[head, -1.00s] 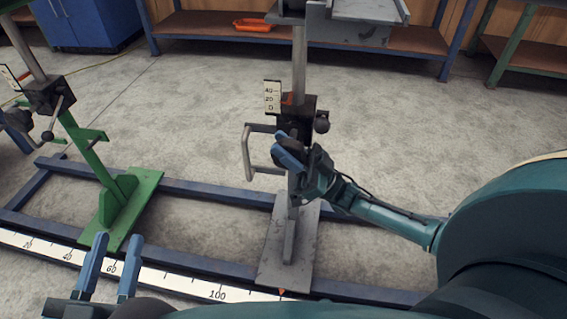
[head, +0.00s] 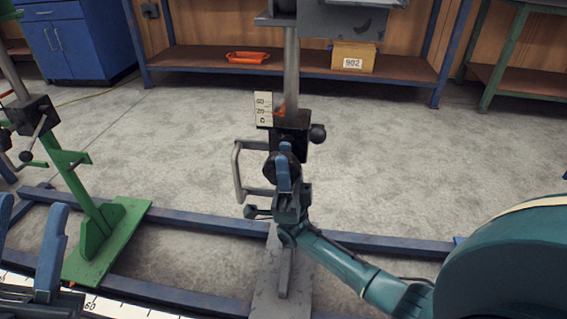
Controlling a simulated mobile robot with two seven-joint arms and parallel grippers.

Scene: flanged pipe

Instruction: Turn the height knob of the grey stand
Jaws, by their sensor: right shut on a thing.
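The grey stand has a bare metal post (head: 291,75), a dark clamp block and a grey base plate (head: 267,295). A white height scale (head: 263,108) with a red pointer (head: 280,112) is beside the post. My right gripper (head: 284,160) is shut on the dark round knob (head: 268,166) at the front of the stand, below the block. Its blue fingers and wrist hide part of the knob and upright. My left gripper (head: 28,228) is at the lower left, fingers apart and empty, away from the grey stand.
A looped grey handle (head: 238,172) and a black ball knob (head: 318,133) flank the grey stand. A green stand (head: 98,225) is to the left on the blue rail frame (head: 190,222). A ruler (head: 125,309) runs along the front. Open floor lies behind.

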